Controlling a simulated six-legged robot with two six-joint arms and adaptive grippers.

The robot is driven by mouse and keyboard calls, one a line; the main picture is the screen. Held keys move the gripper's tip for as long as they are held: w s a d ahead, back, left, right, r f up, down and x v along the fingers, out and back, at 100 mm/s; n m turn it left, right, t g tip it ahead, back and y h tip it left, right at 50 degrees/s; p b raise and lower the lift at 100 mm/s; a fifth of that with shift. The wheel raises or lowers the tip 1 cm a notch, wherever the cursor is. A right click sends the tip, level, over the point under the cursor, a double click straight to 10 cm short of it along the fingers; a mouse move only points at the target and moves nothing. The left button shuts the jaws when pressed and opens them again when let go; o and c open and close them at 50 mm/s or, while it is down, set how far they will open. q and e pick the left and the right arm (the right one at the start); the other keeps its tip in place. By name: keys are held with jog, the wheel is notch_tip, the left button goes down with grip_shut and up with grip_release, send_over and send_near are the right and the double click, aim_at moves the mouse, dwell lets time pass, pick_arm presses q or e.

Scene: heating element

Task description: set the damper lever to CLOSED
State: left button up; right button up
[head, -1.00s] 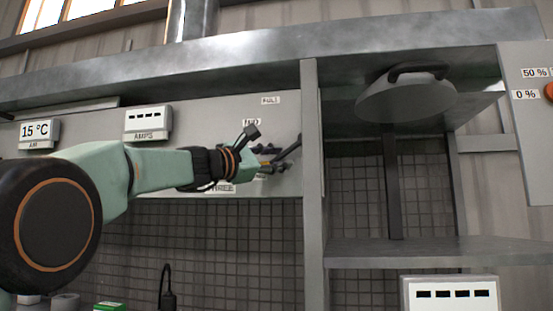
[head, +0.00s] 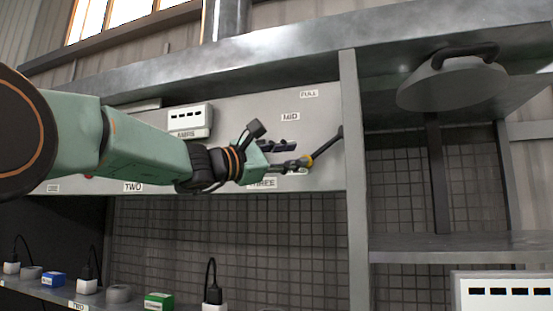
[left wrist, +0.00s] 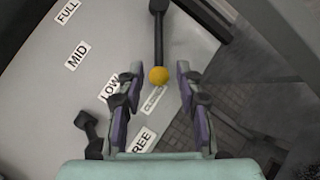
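The damper lever (head: 325,147) is a dark bar with a yellow knob, pivoted on the grey panel's right side. In the left wrist view the lever (left wrist: 158,38) runs down to its knob, which lies beside a small label (left wrist: 153,99) that seems to read CLOSED. FULL (left wrist: 67,12), MID (left wrist: 77,55) and LOW (left wrist: 109,87) labels curve away to the upper left. My left gripper (head: 300,161) is at the knob. In the left wrist view its fingers (left wrist: 158,78) stand apart either side of the knob, with gaps showing. My right gripper is not in view.
A dark handle (left wrist: 90,132) stands near a label ending in REE. A post (head: 354,180) rises just right of the lever, with a hood (head: 450,80) beyond it. A shelf below holds a green box (head: 159,301), a blue box (head: 53,279) and plugs.

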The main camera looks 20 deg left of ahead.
pick_arm(q)
jog(key=v, duration=0.3)
jog(key=shift+s+a+f, duration=0.15)
jog(key=shift+s+a, duration=0.05)
jog(key=shift+s, duration=0.05)
jog(key=shift+s, duration=0.1)
dwell(0.4)
